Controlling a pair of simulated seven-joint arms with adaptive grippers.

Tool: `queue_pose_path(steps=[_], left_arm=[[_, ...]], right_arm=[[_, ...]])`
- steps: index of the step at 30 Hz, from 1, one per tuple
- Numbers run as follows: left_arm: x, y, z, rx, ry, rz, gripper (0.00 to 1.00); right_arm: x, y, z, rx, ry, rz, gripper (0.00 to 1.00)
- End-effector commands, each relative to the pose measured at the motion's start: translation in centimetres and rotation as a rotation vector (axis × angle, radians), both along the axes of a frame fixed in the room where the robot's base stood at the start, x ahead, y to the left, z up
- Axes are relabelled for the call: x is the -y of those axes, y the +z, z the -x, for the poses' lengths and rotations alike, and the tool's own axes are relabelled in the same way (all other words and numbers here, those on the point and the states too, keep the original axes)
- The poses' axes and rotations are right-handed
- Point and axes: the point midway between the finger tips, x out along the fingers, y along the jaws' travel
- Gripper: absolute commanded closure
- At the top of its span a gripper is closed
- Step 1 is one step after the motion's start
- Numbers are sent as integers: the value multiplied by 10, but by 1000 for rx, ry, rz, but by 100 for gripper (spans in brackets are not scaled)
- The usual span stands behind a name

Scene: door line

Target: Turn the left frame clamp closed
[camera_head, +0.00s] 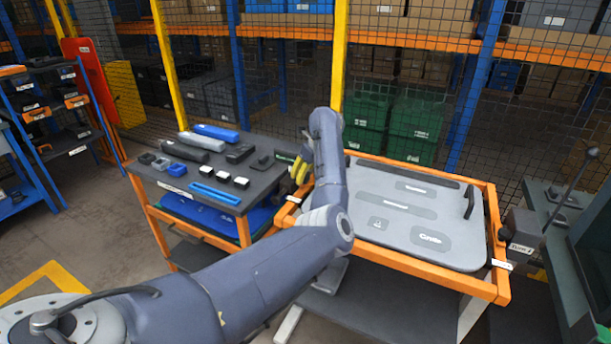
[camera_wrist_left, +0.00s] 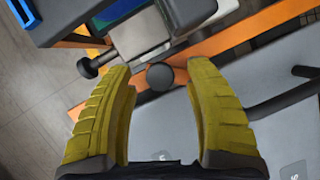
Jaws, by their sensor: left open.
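My left gripper (camera_head: 300,168) has yellow ribbed fingers and is at the left edge of the orange door frame (camera_head: 400,277). In the left wrist view the fingers (camera_wrist_left: 162,72) are spread, with a round black knob (camera_wrist_left: 160,77) in the gap between them, apart from both. The knob appears end-on beside the grey block of the left clamp (camera_wrist_left: 142,32); contact with the gripper does not show. A second dark knob (camera_wrist_left: 88,67) sticks out to the left. In the head view my arm and gripper hide most of this clamp. My right gripper is not in view.
A grey door panel (camera_head: 385,222) with a black handle (camera_head: 469,202) lies in the frame. The right clamp (camera_head: 522,236) has its lever raised. A dark tool table (camera_head: 215,165) with several parts stands close on the left. A mesh fence is behind.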

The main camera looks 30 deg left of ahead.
Motion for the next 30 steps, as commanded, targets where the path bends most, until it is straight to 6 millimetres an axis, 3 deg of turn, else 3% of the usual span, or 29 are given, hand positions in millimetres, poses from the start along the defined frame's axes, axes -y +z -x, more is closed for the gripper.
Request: queue_pose_path(steps=[15,27,30], left_arm=[[-3,-8,-1,0,0,1,46],[-3,-8,-1,0,0,0,92],[-3,-7,-1,0,0,0,100]], right_arm=[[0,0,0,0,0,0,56],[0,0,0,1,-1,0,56],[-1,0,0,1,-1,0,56]])
